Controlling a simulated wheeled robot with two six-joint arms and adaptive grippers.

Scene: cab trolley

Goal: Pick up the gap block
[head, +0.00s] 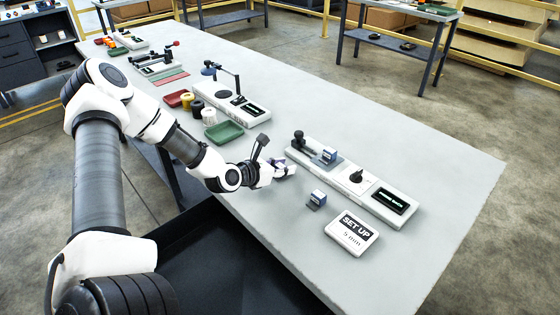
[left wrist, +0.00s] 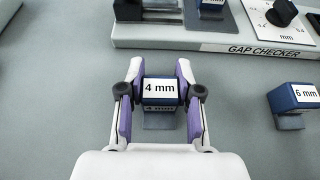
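A small blue gap block with a white "4 mm" label (left wrist: 160,88) and a grey foot stands between the two fingers of my left gripper (left wrist: 160,75). The purple-lined fingers flank it closely on both sides; I cannot tell whether they press on it. In the head view my left gripper (head: 285,168) is low over the table, left of the gap checker, and largely hides this block. A second blue gap block, labelled "6 mm" (left wrist: 294,97), stands to the right and shows in the head view (head: 317,199). My right gripper is not in view.
The long white gap checker (head: 350,182) lies just beyond the gripper, with another blue block (head: 330,154) on it. A sign reading "SET UP 5 mm" (head: 352,230) is at the near right. A green tray (head: 224,132) is farther left. The table's right end is clear.

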